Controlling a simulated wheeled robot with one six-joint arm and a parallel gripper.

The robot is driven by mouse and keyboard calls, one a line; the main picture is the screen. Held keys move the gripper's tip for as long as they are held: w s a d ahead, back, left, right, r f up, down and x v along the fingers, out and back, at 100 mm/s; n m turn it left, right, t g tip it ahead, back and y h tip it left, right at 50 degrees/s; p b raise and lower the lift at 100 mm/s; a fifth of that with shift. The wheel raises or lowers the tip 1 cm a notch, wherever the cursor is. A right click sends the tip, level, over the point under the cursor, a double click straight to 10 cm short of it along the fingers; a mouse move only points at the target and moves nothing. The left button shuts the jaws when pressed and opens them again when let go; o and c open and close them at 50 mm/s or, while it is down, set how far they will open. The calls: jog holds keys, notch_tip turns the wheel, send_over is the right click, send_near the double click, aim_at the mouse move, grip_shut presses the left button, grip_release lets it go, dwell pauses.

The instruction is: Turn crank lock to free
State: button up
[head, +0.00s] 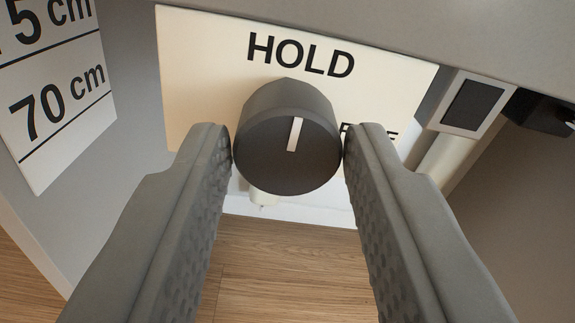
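The crank lock is a dark round knob (268,165) with a white pointer line on its face. It sits on a cream label plate (195,60). The pointer line points up, toward the word HOLD (300,55), with a very slight lean. The word FREE (386,138) is at the right of the knob, partly hidden by my right finger. My gripper (288,140) has one grey finger on each side of the knob, with the fingertips against its left and right sides. It looks shut on the knob.
A white height scale (60,110) marked 70 cm is on the grey side panel at the left. A grey-framed dark square (472,104) and a black part (540,112) are at the right. A wood floor (285,270) lies below.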

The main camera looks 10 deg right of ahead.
jog(key=c, duration=0.5)
jog(key=shift+o, duration=0.2)
jog(key=shift+m, duration=0.3)
jog(key=m, duration=0.3)
jog(key=shift+m, duration=0.4)
jog(key=m, duration=0.3)
jog(key=shift+m, duration=0.3)
jog(key=m, duration=0.5)
jog(key=shift+d, duration=0.1)
jog(key=shift+m, duration=2.4)
jog(key=shift+f, duration=0.1)
